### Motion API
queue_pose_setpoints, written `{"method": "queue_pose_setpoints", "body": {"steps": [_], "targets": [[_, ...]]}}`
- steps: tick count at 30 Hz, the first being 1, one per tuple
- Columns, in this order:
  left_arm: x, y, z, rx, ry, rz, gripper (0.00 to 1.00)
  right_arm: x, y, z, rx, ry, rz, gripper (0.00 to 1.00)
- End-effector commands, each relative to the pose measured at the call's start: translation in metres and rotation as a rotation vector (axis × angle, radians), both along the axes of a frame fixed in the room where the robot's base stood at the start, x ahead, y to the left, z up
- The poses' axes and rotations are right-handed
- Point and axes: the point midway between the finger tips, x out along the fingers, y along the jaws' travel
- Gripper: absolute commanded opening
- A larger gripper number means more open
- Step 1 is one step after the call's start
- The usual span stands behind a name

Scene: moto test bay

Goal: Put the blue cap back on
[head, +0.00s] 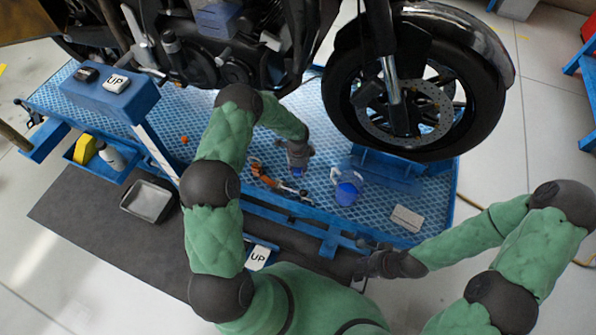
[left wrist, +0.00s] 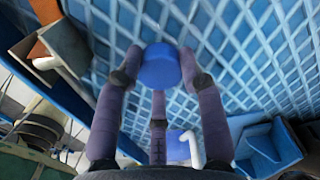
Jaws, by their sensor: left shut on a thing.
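The blue cap (left wrist: 160,66) is between the fingertips of my left gripper (left wrist: 160,78) in the left wrist view, with the blue lattice platform behind it. In the head view my left gripper (head: 299,160) points down over the platform (head: 225,150), and the cap is mostly hidden there. A clear container with blue contents (head: 348,188) stands on the platform to the right of that gripper, apart from it; its top is hard to make out. My right gripper (head: 372,263) is by the platform's front edge, low in the picture; its fingers are too unclear to read.
An orange-and-dark tool (head: 266,178) lies left of my left gripper. A pale block (head: 407,218) lies near the platform's right front. The motorcycle's front wheel (head: 418,95) stands behind the container. A grey tray (head: 148,200) is on the dark floor mat.

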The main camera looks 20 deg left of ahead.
Motion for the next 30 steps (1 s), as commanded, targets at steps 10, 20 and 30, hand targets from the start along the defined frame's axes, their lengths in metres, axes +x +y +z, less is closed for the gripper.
{"method": "queue_pose_setpoints", "body": {"steps": [10,20,30], "targets": [[0.001,0.0003,-0.0079,0.001,-0.003,0.0,0.17,0.0,0.0,-0.0051,0.0,0.0,0.0,0.34],[0.0007,0.0003,-0.0112,0.001,-0.002,0.0,0.63,-0.0001,0.0,-0.008,0.0,0.0,0.0,0.34],[0.0007,0.0003,-0.0069,0.001,-0.002,0.0,0.63,0.0,0.0001,-0.004,0.0,0.0,0.0,0.34]]}}
